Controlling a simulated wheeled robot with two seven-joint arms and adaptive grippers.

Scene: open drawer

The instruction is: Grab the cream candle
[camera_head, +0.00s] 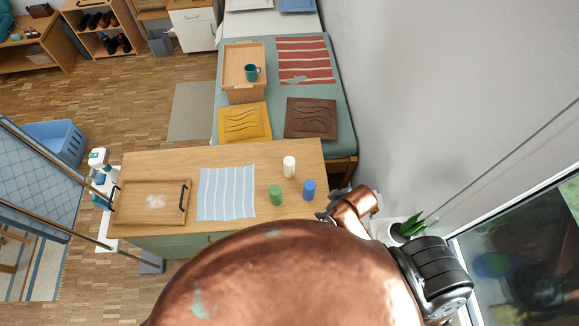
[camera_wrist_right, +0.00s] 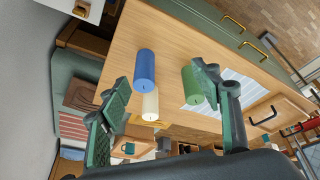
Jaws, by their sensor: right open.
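The cream candle (camera_head: 289,166) stands upright on the wooden desk top (camera_head: 150,160), behind the green candle (camera_head: 275,195) and blue candle (camera_head: 308,190). The green candle (camera_wrist_right: 192,85) appears beside one finger there. My right gripper (camera_wrist_right: 162,88) is open and empty, pointing toward the candles. In the head view it (camera_head: 326,210) is mostly hidden behind my copper arm, at the desk's right end. My left gripper is not in view.
A striped cloth (camera_head: 226,193) and a wooden tray (camera_head: 150,202) with dark handles lie left of the candles. A potted plant (camera_head: 410,228) stands by the window at right. A bed (camera_head: 205,125) with cushions is behind the desk.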

